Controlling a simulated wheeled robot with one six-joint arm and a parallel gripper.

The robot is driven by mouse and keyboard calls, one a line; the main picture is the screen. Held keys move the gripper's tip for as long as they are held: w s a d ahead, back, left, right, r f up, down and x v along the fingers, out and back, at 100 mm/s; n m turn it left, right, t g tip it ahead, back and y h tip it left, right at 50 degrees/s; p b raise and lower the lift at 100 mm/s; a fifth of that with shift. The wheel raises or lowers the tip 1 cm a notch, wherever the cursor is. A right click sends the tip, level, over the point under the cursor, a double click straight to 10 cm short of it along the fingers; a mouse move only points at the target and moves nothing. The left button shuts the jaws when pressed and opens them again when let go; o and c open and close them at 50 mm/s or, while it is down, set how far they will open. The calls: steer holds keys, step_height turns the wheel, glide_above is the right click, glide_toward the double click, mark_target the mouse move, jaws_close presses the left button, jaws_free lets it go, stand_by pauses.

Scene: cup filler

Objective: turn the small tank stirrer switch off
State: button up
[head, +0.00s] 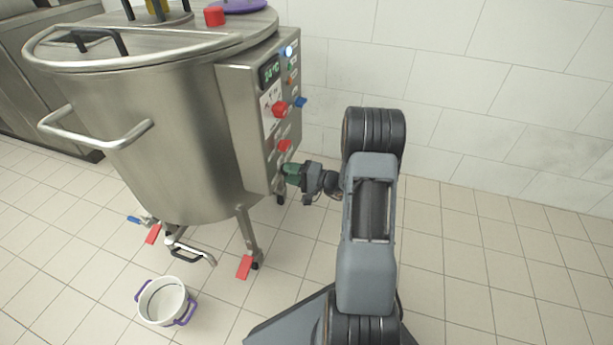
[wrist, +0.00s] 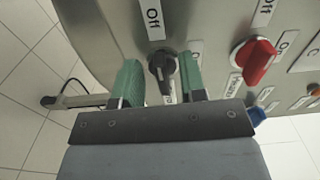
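The steel tank (head: 180,120) stands at left with a control box (head: 245,130) on its right side. In the wrist view a small black rotary switch (wrist: 161,64) sits on the steel panel, with an "Off" label (wrist: 153,18) above it. Another label below it is mostly hidden by my gripper. My gripper (wrist: 160,72) is open, with one green finger on each side of the black switch and narrow gaps visible. In the head view my gripper (head: 291,171) is at the lower end of the control box, and the black switch is hidden there.
A red knob (wrist: 255,60) and a blue knob (wrist: 257,115) lie right of the black switch. In the head view, red knobs (head: 280,109) are higher on the box. A pot (head: 163,302) stands on the floor. The floor at right is clear.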

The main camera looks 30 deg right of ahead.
steer(key=p+v, duration=0.2)
steer(key=v, duration=1.1)
steer(key=shift+p, duration=0.35)
steer(key=shift+s, duration=0.1)
steer(key=s+a+r+n+g+h+p, duration=0.1)
steer(key=a+r+n+g+p, duration=0.1)
steer(key=a+r+g+p, duration=0.45)
steer(key=s+a+r+n+g+p, duration=0.2)
steer(key=a+r+p, duration=0.25)
steer(key=r, duration=0.45)
steer(key=s+a+r+n+g+h+p, duration=0.1)
steer(key=a+r+n+g+p, duration=0.1)
steer(key=a+r+g+p, duration=0.45)
steer(key=s+r+n+t+h+p, duration=0.1)
steer(key=r+h+p, duration=0.4)
steer(key=r, duration=0.8)
steer(key=s+a+r+n+t+h+p, duration=0.1)
steer(key=s+r+t+h+p, duration=0.3)
steer(key=r+p, duration=0.7)
step_height(320, 180, up, 2)
steer(key=shift+s+a+r+n+h, duration=0.1)
steer(key=shift+s+a+n+h, duration=0.2)
steer(key=shift+s+n+h, duration=0.65)
steer(key=shift+o, duration=0.2)
steer(key=shift+s+y, duration=0.2)
steer(key=shift+y, duration=0.25)
